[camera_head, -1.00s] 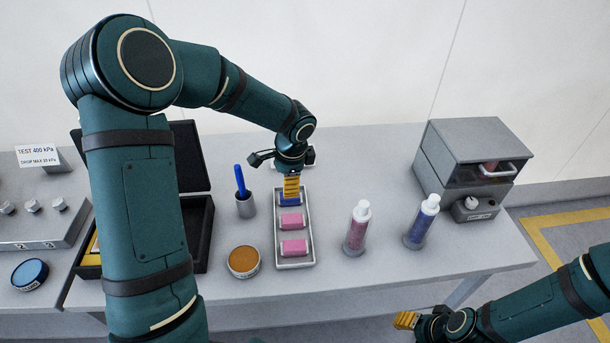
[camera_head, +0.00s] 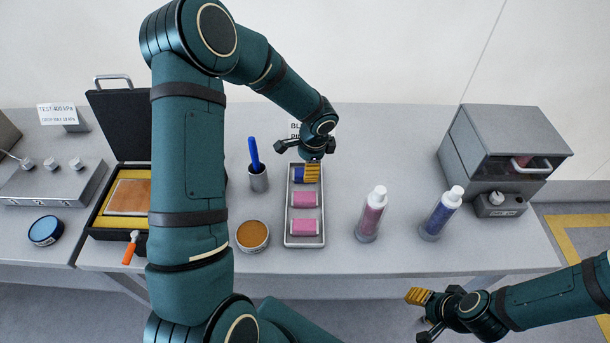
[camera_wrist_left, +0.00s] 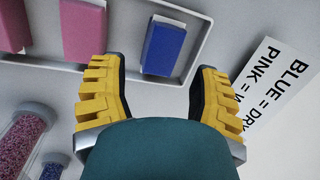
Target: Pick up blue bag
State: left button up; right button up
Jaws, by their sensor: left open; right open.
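The blue bag (camera_wrist_left: 163,50) is a small blue block with a pale edge. It lies at the far end of a grey tray (camera_head: 304,243), beside two pink bags (camera_head: 305,199) (camera_head: 305,227). My left gripper (camera_head: 312,173) is over that end of the tray and partly hides the blue bag (camera_head: 298,175) in the head view. In the left wrist view its yellow fingers (camera_wrist_left: 155,88) are apart, with the blue bag ahead of the gap and nothing held. My right gripper (camera_head: 418,297) is open and empty, low at the right, in front of the bench.
Pink (camera_head: 371,215) and blue (camera_head: 441,213) bottles stand right. A grey box (camera_head: 505,150) is at the back right.

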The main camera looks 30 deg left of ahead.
pick_arm(q)
jog(key=f, duration=0.2)
jog(key=a+f, duration=0.1)
jog(key=f, duration=0.1)
jog(key=shift+w+a+f, duration=0.1)
jog(key=shift+f, duration=0.3)
jog(key=c, duration=0.9)
